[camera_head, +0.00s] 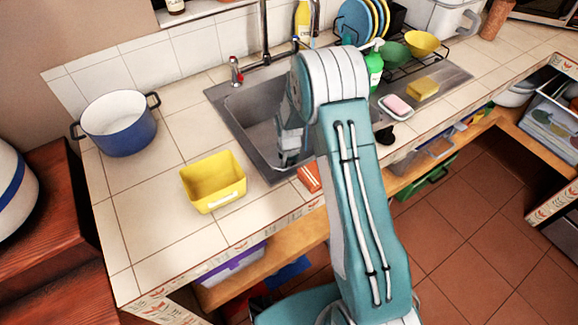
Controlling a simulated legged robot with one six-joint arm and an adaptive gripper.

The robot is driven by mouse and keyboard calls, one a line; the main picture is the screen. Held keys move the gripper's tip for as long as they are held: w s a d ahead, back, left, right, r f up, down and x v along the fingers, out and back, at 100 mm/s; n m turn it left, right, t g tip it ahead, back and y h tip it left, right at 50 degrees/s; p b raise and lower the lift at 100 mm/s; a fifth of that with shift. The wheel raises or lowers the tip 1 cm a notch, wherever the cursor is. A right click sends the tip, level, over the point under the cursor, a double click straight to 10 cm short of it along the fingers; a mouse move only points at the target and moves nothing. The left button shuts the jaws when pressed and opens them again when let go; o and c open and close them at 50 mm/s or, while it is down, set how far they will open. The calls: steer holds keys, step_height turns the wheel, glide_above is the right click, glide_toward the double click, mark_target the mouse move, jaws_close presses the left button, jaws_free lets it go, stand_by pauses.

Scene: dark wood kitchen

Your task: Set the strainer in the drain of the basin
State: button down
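The basin (248,108) is a grey metal sink set in the tiled counter, in the middle of the head view. My arm reaches over its front edge and covers its right part. My gripper (287,158) points down inside the basin, near its front wall. Its fingers are small and partly merged with the arm, so I cannot tell whether they are open or shut, or hold anything. I cannot make out the strainer, and the drain is hidden. A small black object (385,136) lies at the counter's front, right of my arm; I cannot tell what it is.
A yellow bin (213,182) and a blue pot (118,125) stand left of the basin. An orange sponge-like block (310,177) lies at the front edge. A green bottle (374,72), pink soap dish (396,105), yellow sponge (423,88) and dish rack (437,52) are to the right.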

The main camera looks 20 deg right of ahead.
steer(key=c, duration=0.7)
jaws_free()
steer(key=shift+c, duration=0.2)
step_height(320, 180, up, 12)
steer(key=r, duration=0.1)
steer(key=s+r+n+t, duration=0.1)
steer(key=s+r, duration=0.4)
steer(key=r, duration=0.3)
steer(key=s+r+n+t, duration=0.1)
steer(key=s+r+t, duration=0.1)
steer(key=s+r, duration=0.5)
steer(key=s+r+n+t, duration=0.1)
steer(key=s+r, duration=0.2)
steer(key=s, duration=0.5)
steer(key=s+r+n+t, duration=0.1)
steer(key=s+r, duration=0.3)
steer(key=s, duration=0.4)
steer(key=shift+r+n+t, duration=0.3)
steer(key=shift+n, duration=0.4)
steer(key=shift+a, duration=0.1)
